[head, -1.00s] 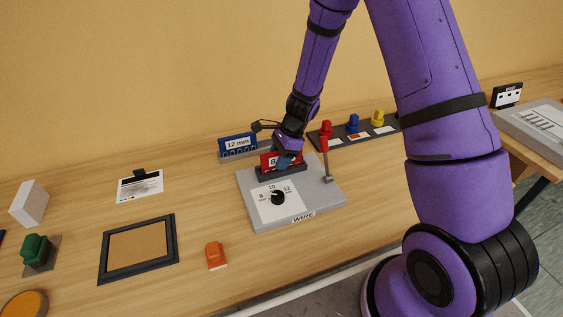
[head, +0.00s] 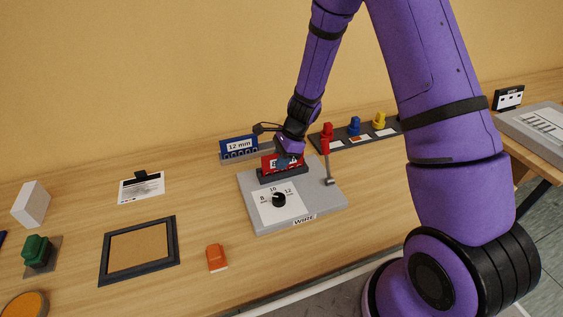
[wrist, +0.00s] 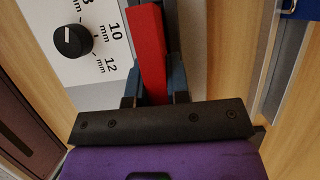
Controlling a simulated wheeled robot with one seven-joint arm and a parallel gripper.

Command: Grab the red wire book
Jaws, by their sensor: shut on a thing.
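The red wire book (head: 268,164) stands upright in the dark slot at the back of the grey wire machine (head: 310,207). Its white label is partly covered by my gripper (head: 287,162). In the wrist view the red book (wrist: 148,50) lies between the two blue-grey fingers of my gripper (wrist: 155,88), which are shut on it. The machine's black dial (head: 278,199) sits on a white plate marked 8, 10 and 12. I cannot tell whether the book's bottom edge is clear of the slot.
A blue 12 mm book (head: 239,147) stands just behind the machine. A red-handled lever (head: 326,160) rises at the machine's right. Red, blue and yellow pieces (head: 354,126) stand on a dark strip behind. An orange piece (head: 216,257) and a framed tray (head: 175,240) lie left.

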